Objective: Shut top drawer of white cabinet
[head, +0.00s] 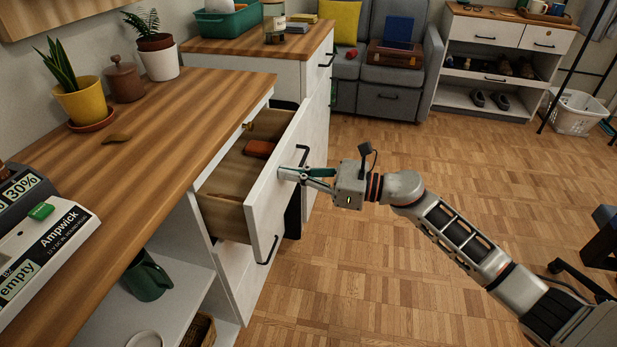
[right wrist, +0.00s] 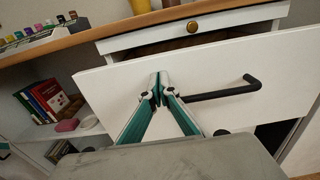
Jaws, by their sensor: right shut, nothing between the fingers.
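The top drawer (head: 270,190) of the white cabinet stands pulled out below the wooden desk top, with a reddish-brown item (head: 260,149) inside it. My right gripper (head: 284,173) is shut and empty, its fingertips at the drawer's white front. In the right wrist view the shut fingertips (right wrist: 159,80) are at the white drawer front (right wrist: 110,82), left of the black handle (right wrist: 225,91). I cannot tell for sure whether they touch it. A gap into the drawer shows above the front. My left gripper is not in view.
The wooden desk top (head: 150,150) carries a yellow pot (head: 84,103), a brown jar (head: 124,80) and a labelled box (head: 45,245). A green mug (head: 146,277) is on the shelf below. The parquet floor (head: 400,290) right of the drawer is clear.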

